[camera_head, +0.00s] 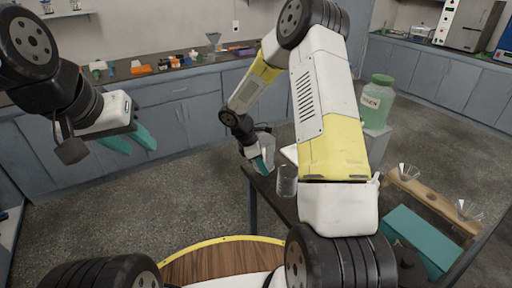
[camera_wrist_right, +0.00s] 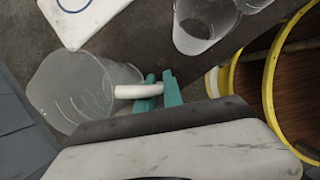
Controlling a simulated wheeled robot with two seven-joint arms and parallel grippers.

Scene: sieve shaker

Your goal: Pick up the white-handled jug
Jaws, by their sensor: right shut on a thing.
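The clear jug with a white handle shows in the right wrist view, its body (camera_wrist_right: 65,90) at the left and its white handle (camera_wrist_right: 138,91) pointing toward my fingers. My right gripper (camera_wrist_right: 163,92) is shut on the handle with its teal fingers. In the head view the jug (camera_head: 265,142) is at the far end of the dark table, partly hidden by my right gripper (camera_head: 262,163). I cannot tell whether its base touches the table. My left gripper (camera_head: 132,141) is open and empty, at the left, away from the table.
A clear beaker (camera_head: 286,182) stands on the dark table close to the jug. A white flat item (camera_wrist_right: 85,15) lies beside it. A green-lidded jar (camera_head: 377,102), a wooden funnel rack (camera_head: 432,203) and a teal box (camera_head: 418,240) are at the right. Counters line the back.

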